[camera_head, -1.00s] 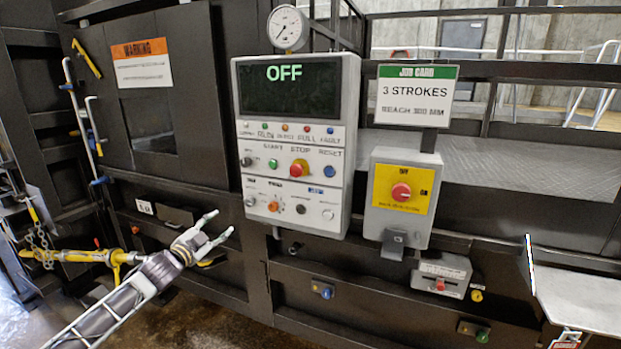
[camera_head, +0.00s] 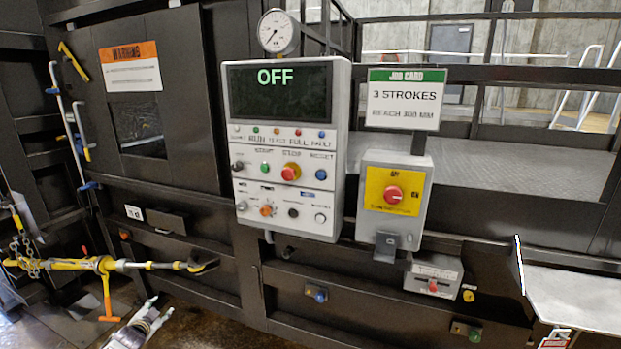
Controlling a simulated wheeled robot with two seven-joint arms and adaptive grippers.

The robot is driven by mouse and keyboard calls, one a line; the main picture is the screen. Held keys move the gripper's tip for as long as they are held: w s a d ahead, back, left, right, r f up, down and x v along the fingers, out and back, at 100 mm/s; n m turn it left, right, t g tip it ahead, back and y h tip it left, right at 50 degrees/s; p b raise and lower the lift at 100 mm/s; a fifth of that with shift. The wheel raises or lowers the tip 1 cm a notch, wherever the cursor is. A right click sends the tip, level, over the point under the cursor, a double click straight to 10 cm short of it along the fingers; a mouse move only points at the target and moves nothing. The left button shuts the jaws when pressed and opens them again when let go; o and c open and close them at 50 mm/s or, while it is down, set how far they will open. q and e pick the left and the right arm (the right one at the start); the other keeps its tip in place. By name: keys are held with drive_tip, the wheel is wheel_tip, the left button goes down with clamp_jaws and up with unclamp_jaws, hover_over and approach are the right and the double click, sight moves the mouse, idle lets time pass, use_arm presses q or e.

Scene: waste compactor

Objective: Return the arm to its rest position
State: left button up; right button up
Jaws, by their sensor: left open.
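My left gripper (camera_head: 152,314) is low in the head view, at the bottom left edge. Its two fingers are apart and nothing is between them. It is well below and to the left of the control panel (camera_head: 337,150), not touching it. The panel's display (camera_head: 279,91) reads OFF. The rest of my left arm is mostly cut off by the lower frame edge. My right gripper is not in view.
A yellow ratchet binder (camera_head: 105,265) with chain extends across the lower left, just above my gripper. A yellow switch box (camera_head: 394,200) with a red knob stands right of the panel. A grey shelf (camera_head: 575,298) juts out at lower right.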

use_arm(q)
drive_tip(key=s+d+f+n+g, duration=0.1)
drive_tip(key=s+d+f+g, duration=0.25)
drive_tip(key=s+f, duration=1.1)
drive_tip(key=s+d+f+n+g, duration=0.1)
drive_tip(key=s+d+f+g, duration=0.25)
drive_tip(key=s+f, duration=1.15)
drive_tip(key=s+d+f+g+h, duration=0.1)
drive_tip(key=s+d+f, duration=0.4)
drive_tip(key=s, duration=0.7)
drive_tip(key=s+d+f+n+g, duration=0.1)
drive_tip(key=s+d+f+g, duration=0.1)
drive_tip(key=s+d+f, duration=0.4)
drive_tip(key=s+d+f+g+h, duration=0.1)
drive_tip(key=s+d+f, duration=0.4)
drive_tip(key=s+d, duration=0.5)
drive_tip(key=s, duration=0.8)
drive_tip(key=shift+d+f+n+g+h, duration=0.25)
drive_tip(key=shift+f+n+g+h, duration=0.05)
drive_tip(key=shift+f+n, duration=0.1)
